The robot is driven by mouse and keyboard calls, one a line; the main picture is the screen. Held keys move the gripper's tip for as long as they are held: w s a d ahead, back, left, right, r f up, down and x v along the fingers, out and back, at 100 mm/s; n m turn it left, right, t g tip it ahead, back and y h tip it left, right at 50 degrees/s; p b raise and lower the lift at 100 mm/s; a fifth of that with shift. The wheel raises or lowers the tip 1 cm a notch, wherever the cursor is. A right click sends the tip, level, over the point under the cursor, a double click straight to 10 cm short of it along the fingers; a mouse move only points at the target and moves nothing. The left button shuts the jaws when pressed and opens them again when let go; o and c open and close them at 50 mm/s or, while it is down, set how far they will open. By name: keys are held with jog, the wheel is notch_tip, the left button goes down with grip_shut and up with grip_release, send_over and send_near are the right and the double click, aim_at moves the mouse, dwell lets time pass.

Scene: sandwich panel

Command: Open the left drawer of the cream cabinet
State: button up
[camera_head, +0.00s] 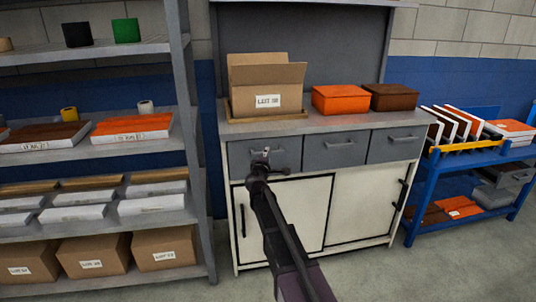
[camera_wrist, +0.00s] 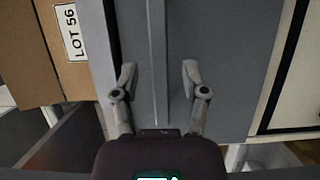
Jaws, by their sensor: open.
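The cream cabinet (camera_head: 313,205) has three grey drawers in a row under its worktop. The left drawer (camera_head: 240,156) looks shut, flush with the others. My gripper (camera_head: 265,155) is in front of it and covers part of its front and handle. In the wrist view the picture is turned sideways, and the grey drawer front (camera_wrist: 225,60) fills the middle. Its bar handle (camera_wrist: 157,50) runs between the two spread fingers of my gripper (camera_wrist: 158,72). The fingers are open with a gap on each side of the bar; contact cannot be seen.
On the worktop stand an open carton (camera_head: 267,85) on a tray, an orange box (camera_head: 340,99) and a brown box (camera_head: 391,96). A loaded grey shelf (camera_head: 184,130) stands close on the left, a blue cart (camera_head: 425,195) on the right. The floor in front is clear.

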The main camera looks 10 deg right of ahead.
jog(key=shift+x, duration=1.3)
grip_shut()
